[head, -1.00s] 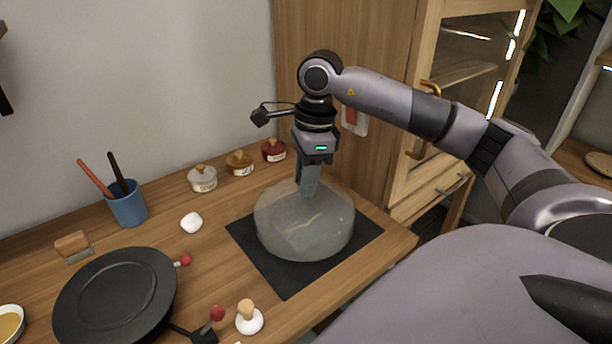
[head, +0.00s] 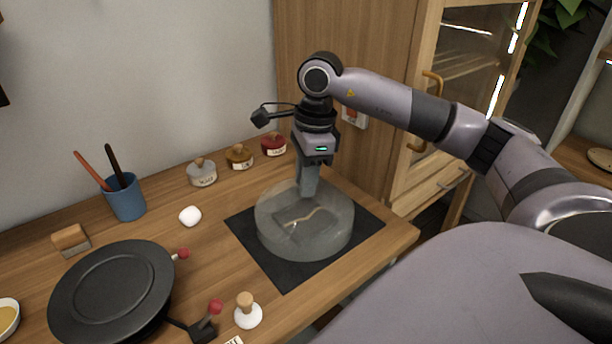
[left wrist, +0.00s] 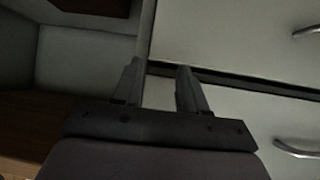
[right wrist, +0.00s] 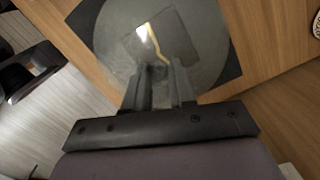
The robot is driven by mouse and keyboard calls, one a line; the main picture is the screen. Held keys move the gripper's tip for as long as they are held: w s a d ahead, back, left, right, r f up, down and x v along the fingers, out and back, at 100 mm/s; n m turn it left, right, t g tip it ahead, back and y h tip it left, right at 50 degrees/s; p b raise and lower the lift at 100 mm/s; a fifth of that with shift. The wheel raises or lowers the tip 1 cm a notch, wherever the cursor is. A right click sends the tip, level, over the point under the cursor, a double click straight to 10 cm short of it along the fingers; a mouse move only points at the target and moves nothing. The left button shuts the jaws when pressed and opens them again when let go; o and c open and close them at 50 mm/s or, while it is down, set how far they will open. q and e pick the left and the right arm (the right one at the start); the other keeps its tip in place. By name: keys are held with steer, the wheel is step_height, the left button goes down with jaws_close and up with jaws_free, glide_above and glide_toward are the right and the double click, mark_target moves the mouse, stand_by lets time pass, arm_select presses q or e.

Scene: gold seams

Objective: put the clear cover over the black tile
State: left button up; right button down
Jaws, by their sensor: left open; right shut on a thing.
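The clear cover (head: 270,222) is a wide, round, see-through piece at the right of the counter, over a black mat (head: 250,237). The tile also shows in the right wrist view (right wrist: 175,45). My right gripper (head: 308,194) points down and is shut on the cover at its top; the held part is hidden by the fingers. I cannot tell whether the cover's rim touches the mat. My left gripper (left wrist: 160,80) is open and empty, in front of pale drawers.
A black round plate-like device (head: 112,292) with red-knobbed levers stands at the left. A wooden-handled white stamp (head: 248,315), a white lump (head: 189,216), a blue cup (head: 126,204) with sticks, a brush (head: 71,240) and small jars (head: 202,173) stand around. The counter's right edge is close to the mat.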

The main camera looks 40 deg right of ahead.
steer(key=shift+c, duration=1.9)
jaws_free()
steer(key=shift+r, duration=0.1)
steer(key=shift+r+p, duration=3.2)
steer(key=shift+r, duration=0.7)
